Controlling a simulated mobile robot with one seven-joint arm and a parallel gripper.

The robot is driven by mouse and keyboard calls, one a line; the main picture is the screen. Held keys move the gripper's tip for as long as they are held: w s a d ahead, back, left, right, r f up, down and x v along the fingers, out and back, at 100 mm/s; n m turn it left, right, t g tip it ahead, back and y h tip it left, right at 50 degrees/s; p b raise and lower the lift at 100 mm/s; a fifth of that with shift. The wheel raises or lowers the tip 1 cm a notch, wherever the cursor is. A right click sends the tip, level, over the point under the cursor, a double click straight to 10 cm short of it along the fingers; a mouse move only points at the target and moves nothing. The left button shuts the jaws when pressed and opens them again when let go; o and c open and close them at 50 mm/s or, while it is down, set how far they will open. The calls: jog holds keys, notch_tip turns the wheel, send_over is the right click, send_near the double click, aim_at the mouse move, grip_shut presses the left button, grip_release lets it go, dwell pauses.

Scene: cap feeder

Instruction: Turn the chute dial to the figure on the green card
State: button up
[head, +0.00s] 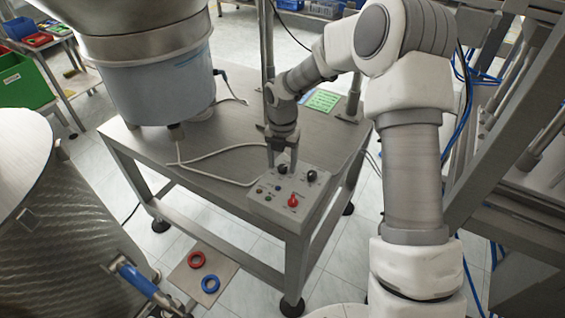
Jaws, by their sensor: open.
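A grey control box (262,207) sits at the front right corner of the metal table. Its top carries a black dial (311,176) at the right, another black dial (283,169) at the back, a red knob (293,201) at the front and several small buttons. I cannot tell which one is the chute dial, and the markings are too small to read. My gripper (283,164) points down over the back dial, fingers open at its sides; I cannot tell whether they touch it. A green card (322,100) lies at the table's back; its figure is unreadable.
A large feeder bowl (158,90) stands on the table (215,165) at the left. A pale cable (215,158) crosses the tabletop to the box. A red ring (197,260) and a blue ring (211,284) lie on a low plate. A metal frame stands at the right.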

grip_shut()
